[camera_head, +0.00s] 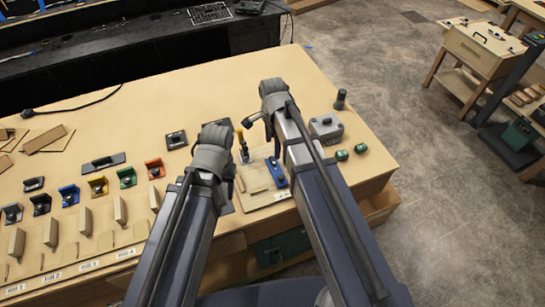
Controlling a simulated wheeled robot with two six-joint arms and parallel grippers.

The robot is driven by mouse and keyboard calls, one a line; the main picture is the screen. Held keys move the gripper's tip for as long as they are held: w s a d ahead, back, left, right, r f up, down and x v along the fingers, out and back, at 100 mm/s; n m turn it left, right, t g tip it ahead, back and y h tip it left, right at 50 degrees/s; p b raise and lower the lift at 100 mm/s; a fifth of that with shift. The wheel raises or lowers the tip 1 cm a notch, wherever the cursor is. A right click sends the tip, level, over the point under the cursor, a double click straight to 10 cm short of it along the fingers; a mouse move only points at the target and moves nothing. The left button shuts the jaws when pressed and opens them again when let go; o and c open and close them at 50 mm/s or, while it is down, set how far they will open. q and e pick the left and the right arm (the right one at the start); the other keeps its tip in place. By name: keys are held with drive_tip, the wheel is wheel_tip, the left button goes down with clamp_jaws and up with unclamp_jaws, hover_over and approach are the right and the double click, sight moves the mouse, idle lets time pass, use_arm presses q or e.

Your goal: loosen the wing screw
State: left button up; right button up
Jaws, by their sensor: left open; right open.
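I cannot clearly make out the wing screw; it may be too small or hidden behind my arms. A light wooden board (254,183) lies on the bench between my arms, with a blue block (277,171) on its right part. My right gripper (258,122) is open above the bench, behind and right of the yellow-handled tool. Neither gripper visibly holds anything.
Coloured sockets (97,186) and several wooden dividers line the left front. The back middle of the bench (190,95) is clear.

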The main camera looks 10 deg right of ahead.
sight(273, 160)
use_arm(q)
wheel_tip(273, 160, down, 7)
drive_tip(key=b, duration=0.6)
drive_tip(key=shift+r, duration=0.1)
use_arm(e)
wheel_tip(273, 160, down, 7)
drive_tip(key=shift+r, duration=0.1)
clamp_jaws()
